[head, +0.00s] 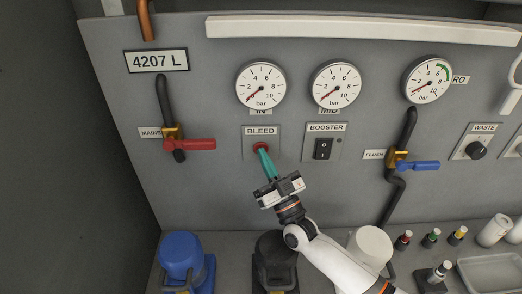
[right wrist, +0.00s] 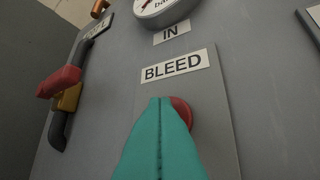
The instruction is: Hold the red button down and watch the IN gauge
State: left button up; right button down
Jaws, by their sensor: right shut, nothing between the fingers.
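The red button (right wrist: 183,112) sits under the BLEED label (head: 261,131) on the grey panel. The teal fingers of my right gripper (head: 262,150) are shut and empty, with their tips at the button. They hide much of it in the right wrist view, and I cannot tell whether it is pressed in. The IN gauge (head: 261,85) is above the BLEED plate, a round white dial in bar. Its red needle points to the lower left, near the low end of the scale. My left gripper is not in view.
The MID gauge (head: 335,86) and the BOOSTER switch (head: 323,149) are just right. A red-handled MAINS valve (head: 190,144) is left, and a blue-handled FLUSH valve (head: 415,165) is right. Blue (head: 182,255) and white (head: 372,246) objects stand on the shelf below.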

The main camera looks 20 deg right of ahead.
jog(key=shift+s, duration=0.1)
jog(key=shift+s+a+p, duration=0.25)
jog(key=shift+s+p, duration=0.2)
jog(key=shift+s, duration=0.3)
jog(key=s+p, duration=0.1)
jog(key=s, duration=0.1)
jog(key=s+a+p, duration=0.1)
jog(key=s, duration=0.1)
jog(key=shift+s+a, duration=0.2)
jog(key=shift+s, duration=0.2)
jog(key=shift+s+f, duration=0.1)
